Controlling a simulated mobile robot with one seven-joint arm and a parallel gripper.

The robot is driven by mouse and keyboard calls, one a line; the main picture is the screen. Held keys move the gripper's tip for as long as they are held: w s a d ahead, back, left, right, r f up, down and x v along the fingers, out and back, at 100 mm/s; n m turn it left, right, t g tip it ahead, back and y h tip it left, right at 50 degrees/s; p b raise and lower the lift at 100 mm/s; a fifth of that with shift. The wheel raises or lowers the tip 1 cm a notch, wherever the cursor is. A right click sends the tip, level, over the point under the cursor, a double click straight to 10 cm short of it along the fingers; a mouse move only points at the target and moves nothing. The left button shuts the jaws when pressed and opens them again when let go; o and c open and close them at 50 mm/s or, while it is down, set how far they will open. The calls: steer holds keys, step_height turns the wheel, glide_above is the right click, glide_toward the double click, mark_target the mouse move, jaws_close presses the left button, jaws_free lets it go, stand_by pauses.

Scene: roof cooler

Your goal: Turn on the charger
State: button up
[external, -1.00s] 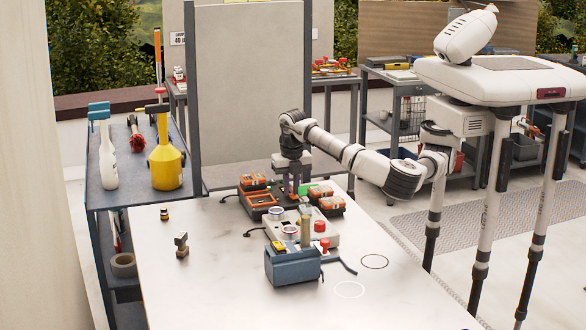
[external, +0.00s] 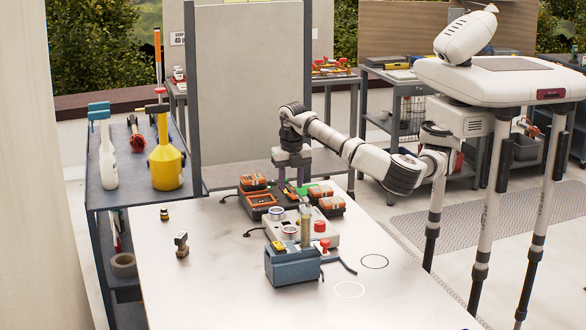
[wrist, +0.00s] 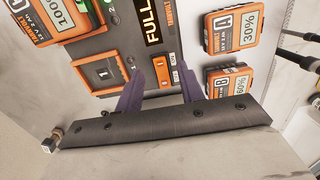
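The charger is a grey panel (wrist: 185,47) with an orange-framed slot marked 1 (wrist: 102,72), a black FULL display (wrist: 152,22) and a small orange switch plate (wrist: 167,72). Whether the switch is on or off is too small to tell. In the external view the charger is partly hidden behind my gripper (external: 292,181). My gripper points down over it. In the wrist view its two purple fingers (wrist: 163,83) are apart, with the lower part of the switch plate between them and nothing held. Contact with the panel cannot be told.
Batteries A (wrist: 233,30) and B (wrist: 230,86) lie right of the panel; a 100% battery (wrist: 55,17) is at upper left. In front stand a grey box with a red button (external: 319,227) and a blue-grey block (external: 291,267). The table's front left is largely clear.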

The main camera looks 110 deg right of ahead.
mark_target(292, 195)
step_height(292, 195, up, 12)
steer(key=shift+a+f, duration=0.15)
steer(key=shift+a, duration=0.2)
